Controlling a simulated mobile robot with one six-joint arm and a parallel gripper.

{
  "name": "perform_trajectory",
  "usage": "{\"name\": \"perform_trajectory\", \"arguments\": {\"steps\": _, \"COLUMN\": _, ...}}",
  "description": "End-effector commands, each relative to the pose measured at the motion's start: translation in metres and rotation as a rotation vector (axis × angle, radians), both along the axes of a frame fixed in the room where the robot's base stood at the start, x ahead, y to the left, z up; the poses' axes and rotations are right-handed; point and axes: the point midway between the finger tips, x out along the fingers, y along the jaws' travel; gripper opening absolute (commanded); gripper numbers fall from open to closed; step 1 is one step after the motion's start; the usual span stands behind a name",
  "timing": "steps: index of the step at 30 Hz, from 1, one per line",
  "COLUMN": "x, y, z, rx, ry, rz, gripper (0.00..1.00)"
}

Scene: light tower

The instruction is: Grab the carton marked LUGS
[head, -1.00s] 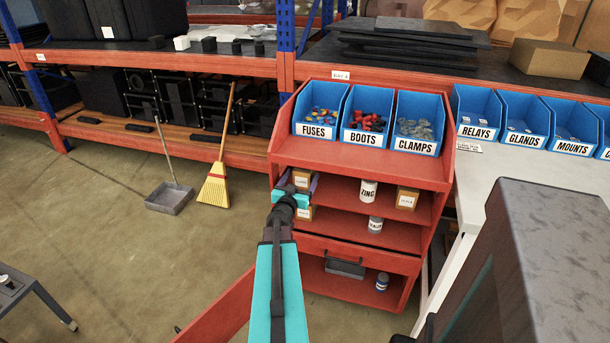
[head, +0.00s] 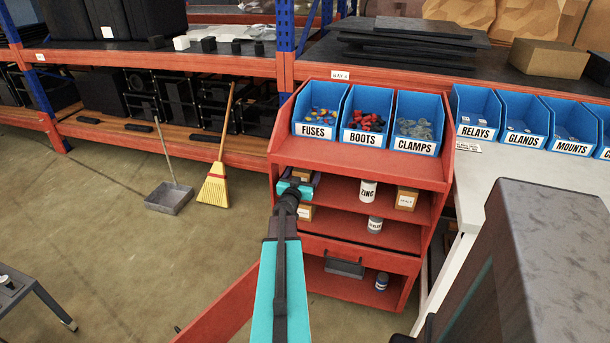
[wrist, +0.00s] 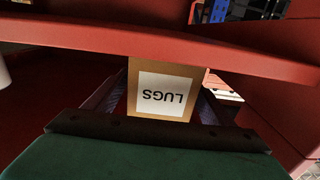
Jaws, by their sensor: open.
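The carton marked LUGS (wrist: 161,78) is a small brown box with a white label, upside down in the wrist view. It stands on the upper shelf of the red cabinet (head: 350,152), under the top board. My gripper (wrist: 160,108) is open, with one finger on each side of the carton; I cannot tell whether they touch it. In the head view my gripper (head: 297,184) is at the left end of that shelf and hides most of the carton (head: 302,174).
A ZINC can (head: 367,190) and another carton (head: 406,198) stand right on the same shelf. A carton (head: 306,212) and a can (head: 375,224) are on the shelf below. The red shelf edge (wrist: 200,45) crosses close to my gripper. A broom (head: 216,180) leans left.

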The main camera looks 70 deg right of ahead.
Motion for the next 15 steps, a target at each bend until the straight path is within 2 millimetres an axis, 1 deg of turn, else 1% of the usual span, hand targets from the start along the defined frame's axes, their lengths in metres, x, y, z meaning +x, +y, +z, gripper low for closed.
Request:
{"name": "perform_trajectory", "arguments": {"steps": 8, "x": 0.0005, "y": 0.0003, "z": -0.0001, "rx": 0.0, "ry": 0.0, "rz": 0.001, "gripper": 0.77}}
{"name": "perform_trajectory", "arguments": {"steps": 11, "x": 0.0007, "y": 0.0003, "z": -0.0001, "rx": 0.0, "ry": 0.0, "rz": 0.001, "gripper": 0.61}}
{"name": "perform_trajectory", "arguments": {"steps": 15, "x": 0.0008, "y": 0.0003, "z": -0.0001, "rx": 0.0, "ry": 0.0, "rz": 0.001, "gripper": 0.38}}
